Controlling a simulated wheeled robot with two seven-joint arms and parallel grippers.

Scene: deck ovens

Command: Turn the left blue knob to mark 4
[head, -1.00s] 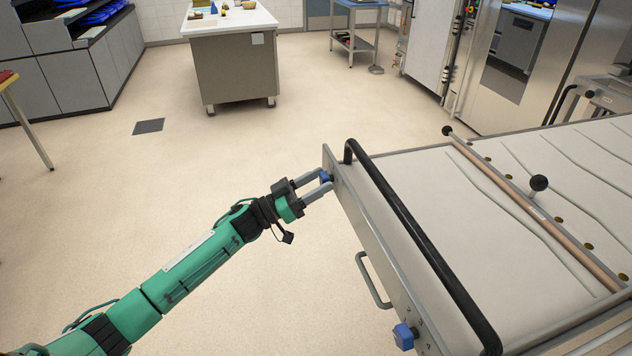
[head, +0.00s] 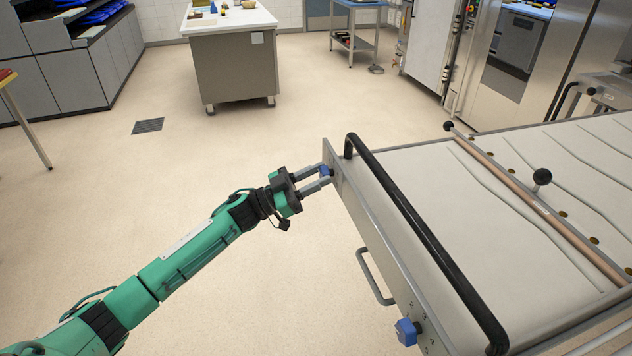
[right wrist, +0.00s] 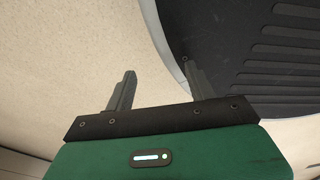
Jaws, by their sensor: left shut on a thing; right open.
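The left blue knob (head: 325,171) sits at the far left end of the front panel (head: 372,232) of the metal unit. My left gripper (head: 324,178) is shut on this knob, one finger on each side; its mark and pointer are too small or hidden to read. A second blue knob (head: 406,331) is on the same panel near the bottom of the head view, with small marks beside it, and nothing touches it. My right gripper (right wrist: 158,85) shows in the right wrist view, open and empty, its fingers wide apart.
A black handle bar (head: 425,240) runs along the unit's front top edge. A metal pull handle (head: 374,278) sticks out between the two knobs. A black-knobbed lever (head: 541,178) stands on the pale top. The floor left of the unit is clear.

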